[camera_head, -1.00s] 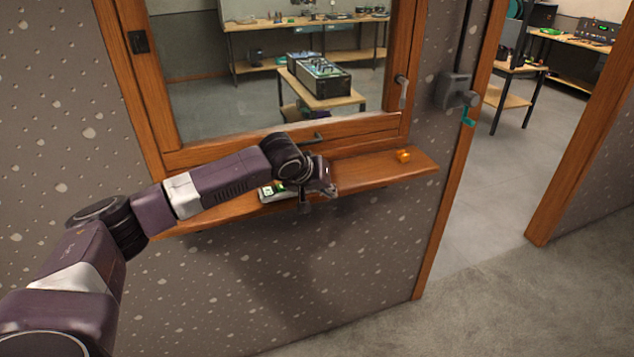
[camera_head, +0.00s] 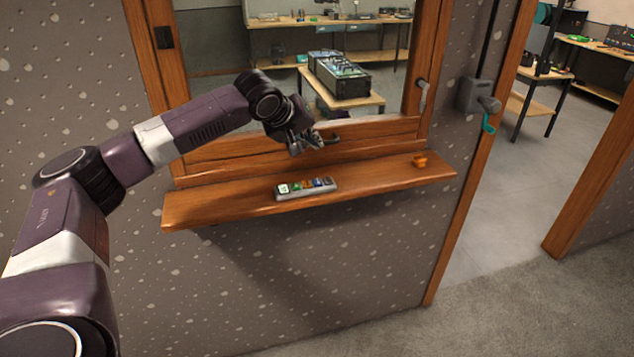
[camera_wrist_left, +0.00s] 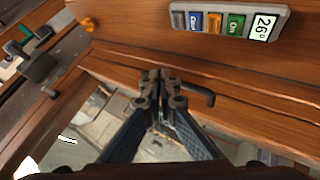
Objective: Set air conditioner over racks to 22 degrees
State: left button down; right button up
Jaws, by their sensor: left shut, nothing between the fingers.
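A grey remote-like panel (camera_head: 318,194) lies on the wooden shelf below the window. In the left wrist view the panel (camera_wrist_left: 222,9) has a display (camera_wrist_left: 264,27) reading 26°. Beside it are a green button (camera_wrist_left: 236,25) marked On, an orange one (camera_wrist_left: 215,22), a blue one (camera_wrist_left: 195,20) that seems marked Cool, and a grey one (camera_wrist_left: 178,19). My left gripper (camera_head: 306,146) is shut and empty, above the back of the shelf by the window frame, apart from the panel. It also shows in the left wrist view (camera_wrist_left: 160,82). No air conditioner can be made out.
The wooden shelf (camera_head: 225,200) holds a small orange object (camera_head: 420,161) at its right end. A dark handle (camera_head: 333,138) sits on the window's lower frame. A grey box with a lever (camera_head: 478,97) is on the wall by the open doorway.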

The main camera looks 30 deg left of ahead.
pick_arm(q)
jog(key=f+b, duration=0.1)
jog(key=b, duration=0.5)
send_over(315, 182)
notch_tip(315, 182, down, 6)
jog(key=shift+f, duration=0.1)
jog(key=shift+f+b, duration=0.35)
jog(key=shift+f, duration=0.35)
jog(key=shift+d+f, duration=0.1)
dwell(0.4)
jog(key=shift+f, duration=0.3)
